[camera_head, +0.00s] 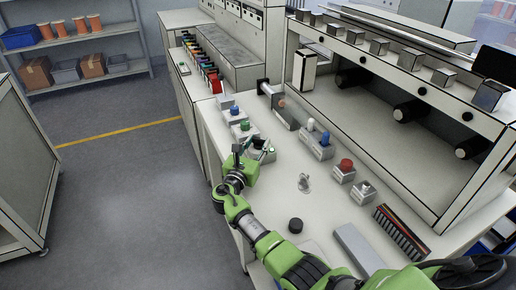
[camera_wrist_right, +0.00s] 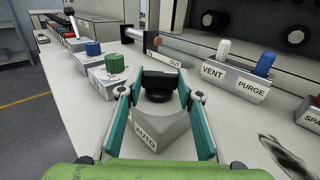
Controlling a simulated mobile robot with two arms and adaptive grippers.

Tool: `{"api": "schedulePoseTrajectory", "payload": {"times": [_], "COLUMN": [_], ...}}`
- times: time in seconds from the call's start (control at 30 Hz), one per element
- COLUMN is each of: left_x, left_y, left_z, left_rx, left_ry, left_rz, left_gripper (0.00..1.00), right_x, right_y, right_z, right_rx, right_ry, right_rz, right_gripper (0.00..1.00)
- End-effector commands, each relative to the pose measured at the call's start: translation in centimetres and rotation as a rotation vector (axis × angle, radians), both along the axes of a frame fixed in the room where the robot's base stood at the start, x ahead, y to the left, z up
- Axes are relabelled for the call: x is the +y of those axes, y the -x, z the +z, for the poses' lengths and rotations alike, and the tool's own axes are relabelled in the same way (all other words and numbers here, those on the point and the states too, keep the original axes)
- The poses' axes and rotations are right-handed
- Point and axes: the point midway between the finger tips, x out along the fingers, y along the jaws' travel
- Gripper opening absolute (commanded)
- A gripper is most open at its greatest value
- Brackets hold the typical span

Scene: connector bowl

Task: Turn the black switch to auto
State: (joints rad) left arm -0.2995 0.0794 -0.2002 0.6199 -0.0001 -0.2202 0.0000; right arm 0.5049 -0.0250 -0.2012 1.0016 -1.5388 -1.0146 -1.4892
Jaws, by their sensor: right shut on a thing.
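The black switch (camera_wrist_right: 158,84) sits on a grey box (camera_wrist_right: 158,125) in the right wrist view. Its handle lies crosswise in that view, between the fingertips. One face of the box carries the label AUTO, nearest the wrist camera. My right gripper (camera_head: 262,149) is over this box at the front part of the bench in the head view, with its two teal fingers shut on the switch handle. In the head view the gripper mostly hides the switch. Other labels on the box are hidden or unreadable. My left gripper is not in view.
Boxes with a green knob (camera_wrist_right: 115,63) and a blue knob (camera_wrist_right: 92,48) stand close on the left. A VENT/PURGE box (camera_wrist_right: 235,82) stands on the right. A red button box (camera_head: 344,170), a black round piece (camera_head: 295,225) and a connector rack (camera_head: 401,232) share the bench.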

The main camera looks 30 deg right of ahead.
Motion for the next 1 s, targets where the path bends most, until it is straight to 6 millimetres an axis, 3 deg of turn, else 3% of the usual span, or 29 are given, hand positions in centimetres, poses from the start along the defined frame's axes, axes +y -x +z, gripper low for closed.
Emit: {"api": "schedulePoseTrajectory", "payload": {"times": [0.53,0.57,0.6,0.63,1.0], "left_x": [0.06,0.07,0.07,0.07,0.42], "left_y": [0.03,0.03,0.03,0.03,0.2], "left_z": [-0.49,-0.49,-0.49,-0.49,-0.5], "left_rx": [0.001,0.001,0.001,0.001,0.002], "left_ry": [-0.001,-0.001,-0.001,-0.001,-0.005], "left_rz": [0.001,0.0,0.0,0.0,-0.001], "left_gripper": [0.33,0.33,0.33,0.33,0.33], "right_x": [0.01,0.01,0.01,0.01,0.25], "right_y": [-0.02,-0.02,-0.01,-0.01,0.14], "right_z": [0.13,0.13,0.13,0.12,0.04], "right_rx": [0.0,0.0,0.0,0.0,0.0], "right_ry": [0.0,0.0,0.0,0.0,0.0], "right_rz": [-0.03,-0.03,-0.03,-0.029,-0.028], "right_gripper": [0.11,0.35,0.46,0.5,0.5]}}
